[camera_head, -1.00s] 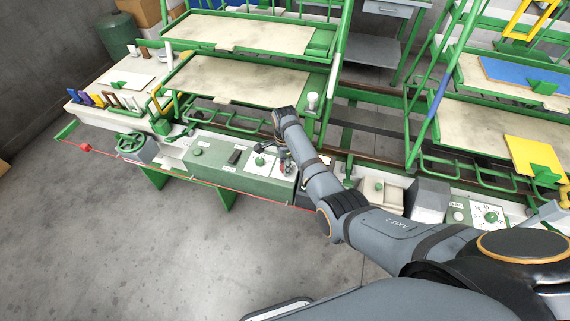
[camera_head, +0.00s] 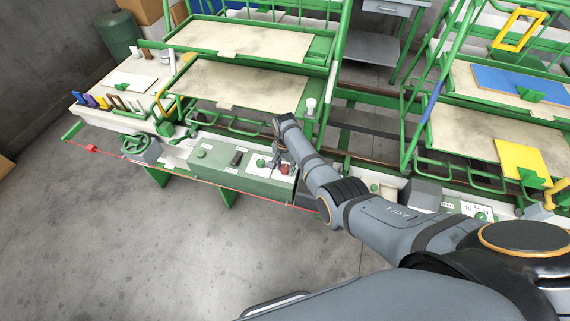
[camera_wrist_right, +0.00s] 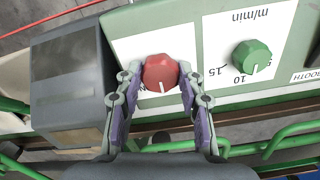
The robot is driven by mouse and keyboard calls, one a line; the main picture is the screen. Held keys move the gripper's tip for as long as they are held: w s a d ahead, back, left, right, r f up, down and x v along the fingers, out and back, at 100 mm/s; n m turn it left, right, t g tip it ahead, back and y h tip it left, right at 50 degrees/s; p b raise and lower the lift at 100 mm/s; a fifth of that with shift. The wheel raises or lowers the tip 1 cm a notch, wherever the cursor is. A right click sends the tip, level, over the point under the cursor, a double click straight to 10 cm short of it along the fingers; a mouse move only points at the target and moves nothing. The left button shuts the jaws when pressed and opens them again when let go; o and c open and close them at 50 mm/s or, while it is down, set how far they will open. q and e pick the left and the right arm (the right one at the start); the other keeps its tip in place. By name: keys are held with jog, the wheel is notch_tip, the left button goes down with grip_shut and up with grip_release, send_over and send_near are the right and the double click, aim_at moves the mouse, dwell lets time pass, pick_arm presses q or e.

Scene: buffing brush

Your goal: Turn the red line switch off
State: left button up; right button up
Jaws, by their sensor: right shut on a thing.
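The red line switch (camera_wrist_right: 160,74) is a round red knob on a white panel, with a white pointer mark on its lower side in the right wrist view. It shows small in the head view (camera_head: 284,169). My right gripper (camera_wrist_right: 158,80) has one fingertip on each side of the knob and is shut on it. In the head view my right gripper (camera_head: 281,157) is at the right end of the green control box (camera_head: 225,180), partly hidden by its own wrist. My left gripper is not in view.
A green knob (camera_wrist_right: 250,57) with a number scale sits right of the red switch in the wrist view. A grey box (camera_wrist_right: 72,85) stands close on its left. Green rails (camera_wrist_right: 285,140) run near the gripper. Open floor (camera_head: 130,250) lies in front of the control box.

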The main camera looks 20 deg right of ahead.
aim_at(285, 168)
jog(key=n+p, duration=0.1)
jog(key=n, duration=0.3)
jog(key=shift+n, duration=0.3)
jog(key=shift+n+p, duration=0.45)
jog(key=shift+n, duration=1.75)
jog(key=o, duration=1.2)
jog(key=shift+c, duration=0.2)
notch_tip(285, 168, up, 12)
